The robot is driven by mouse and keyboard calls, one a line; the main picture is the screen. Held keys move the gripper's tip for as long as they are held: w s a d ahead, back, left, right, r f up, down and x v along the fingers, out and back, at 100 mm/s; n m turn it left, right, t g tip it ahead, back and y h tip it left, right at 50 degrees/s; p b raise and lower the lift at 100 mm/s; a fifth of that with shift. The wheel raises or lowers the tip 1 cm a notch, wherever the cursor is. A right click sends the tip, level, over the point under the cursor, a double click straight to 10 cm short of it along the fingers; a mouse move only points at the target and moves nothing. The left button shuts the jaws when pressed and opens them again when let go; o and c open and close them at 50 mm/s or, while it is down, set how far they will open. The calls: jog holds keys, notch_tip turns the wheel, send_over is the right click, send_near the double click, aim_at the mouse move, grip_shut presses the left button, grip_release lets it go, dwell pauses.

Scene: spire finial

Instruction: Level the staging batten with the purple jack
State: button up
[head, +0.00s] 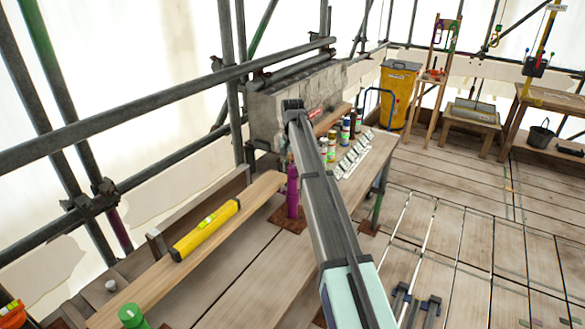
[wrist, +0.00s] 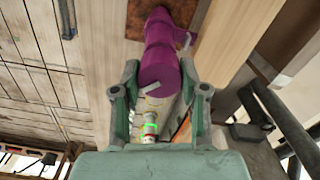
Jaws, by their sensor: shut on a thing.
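The purple jack (head: 293,190) stands upright under the far end of the staging batten (head: 257,194), partly behind my arm in the head view. In the wrist view my gripper (wrist: 161,88) has one finger on each side of the purple jack (wrist: 160,62) and is shut on it. The gripper itself is hidden in the head view. A yellow spirit level (head: 206,229) lies along the top of the batten. A green jack (head: 131,316) shows at the batten's near end.
A bench (head: 365,170) with several bottles (head: 331,149) and pale parts (head: 353,155) stands right of the jack. A stone block (head: 270,110) and scaffold tubes (head: 150,105) close off the left and back. The plank floor (head: 460,230) at right is mostly clear.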

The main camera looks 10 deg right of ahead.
aim_at(293, 166)
jog(key=m, duration=0.5)
jog(key=shift+s+f+m, duration=0.1)
jog(key=shift+m, duration=0.2)
jog(key=m, duration=0.5)
jog(key=shift+m+b, duration=0.3)
jog(key=shift+b, duration=0.05)
jog(key=o, duration=1.1)
jog(key=shift+o, duration=0.2)
notch_tip(293, 166, up, 12)
